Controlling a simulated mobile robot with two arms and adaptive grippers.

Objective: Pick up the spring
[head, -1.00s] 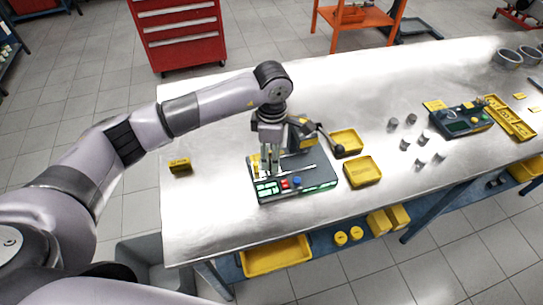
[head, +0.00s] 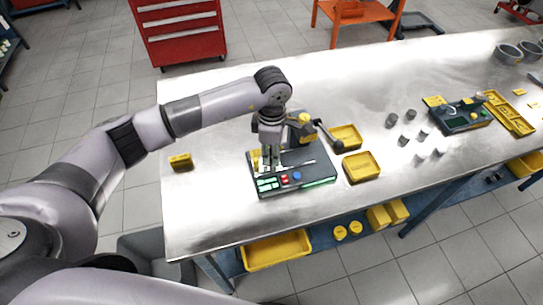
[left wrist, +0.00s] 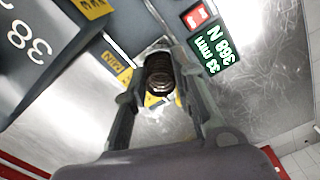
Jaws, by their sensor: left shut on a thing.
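The spring (left wrist: 160,78) is a dark coil, seen nearly end-on between the two fingers of my left gripper in the left wrist view. My left gripper (left wrist: 157,88) is shut on it. In the head view, my left gripper (head: 269,160) points straight down over the left part of a dark spring tester (head: 312,176). The spring itself is too small to make out there. In the wrist view, the tester's green display (left wrist: 213,48) reads 33 mm and 368 N. My right gripper is out of view.
The tester's lever (head: 327,134) stands close to the right of my gripper. Two yellow trays (head: 362,166) lie right of the tester. Several grey cylinders (head: 404,141) stand farther right on the metal table (head: 215,215). A yellow block (head: 180,162) is at the left edge.

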